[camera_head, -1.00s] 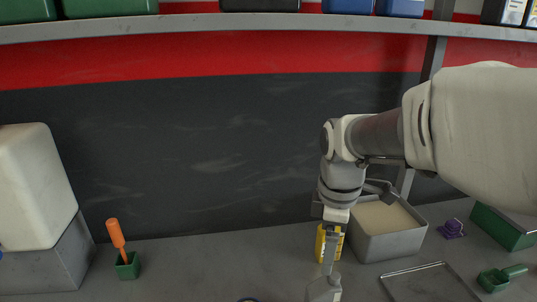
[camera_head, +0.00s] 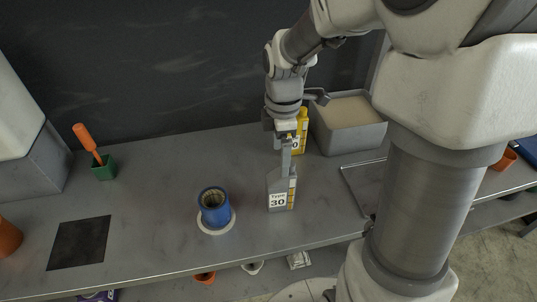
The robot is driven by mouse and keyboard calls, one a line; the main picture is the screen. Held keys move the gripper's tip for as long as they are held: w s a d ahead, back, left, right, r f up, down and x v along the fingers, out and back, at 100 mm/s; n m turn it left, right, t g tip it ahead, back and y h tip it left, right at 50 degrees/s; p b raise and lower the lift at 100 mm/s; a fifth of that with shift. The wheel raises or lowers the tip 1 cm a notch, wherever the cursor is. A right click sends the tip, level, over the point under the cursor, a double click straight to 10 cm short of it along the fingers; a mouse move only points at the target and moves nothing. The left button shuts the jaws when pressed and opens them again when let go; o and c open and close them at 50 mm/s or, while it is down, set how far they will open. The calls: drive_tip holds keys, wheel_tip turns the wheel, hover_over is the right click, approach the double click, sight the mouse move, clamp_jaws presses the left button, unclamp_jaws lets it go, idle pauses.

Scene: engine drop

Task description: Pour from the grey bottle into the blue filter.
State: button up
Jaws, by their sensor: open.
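The grey bottle (camera_head: 279,182), with a white label reading "Type 30" and a yellow strip down its side, stands upright on the workbench. My gripper (camera_head: 285,138) points down at the top of the bottle's narrow neck and is open. I cannot tell whether its fingers are around the neck or just above it. The blue filter (camera_head: 215,212) is a short upright cylinder with an open top, left of the bottle. It stands on a white round base.
A yellow bottle (camera_head: 301,124) stands close behind my gripper, partly hidden. A grey bin (camera_head: 368,138) with pale contents is at the back right, with a flat tray (camera_head: 358,185) in front. A green holder (camera_head: 104,171) with an orange-handled tool is left. Bench between filter and bottle is clear.

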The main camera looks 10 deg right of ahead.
sight(281, 183)
wheel_tip(281, 183, down, 5)
drive_tip(key=shift+f, duration=0.2)
drive_tip(key=shift+s+d+f, duration=0.1)
drive_tip(key=shift+s+f, duration=0.1)
drive_tip(key=shift+f, duration=1.15)
drive_tip(key=shift+s+f, duration=0.2)
drive_tip(key=shift+f, duration=1.15)
clamp_jaws()
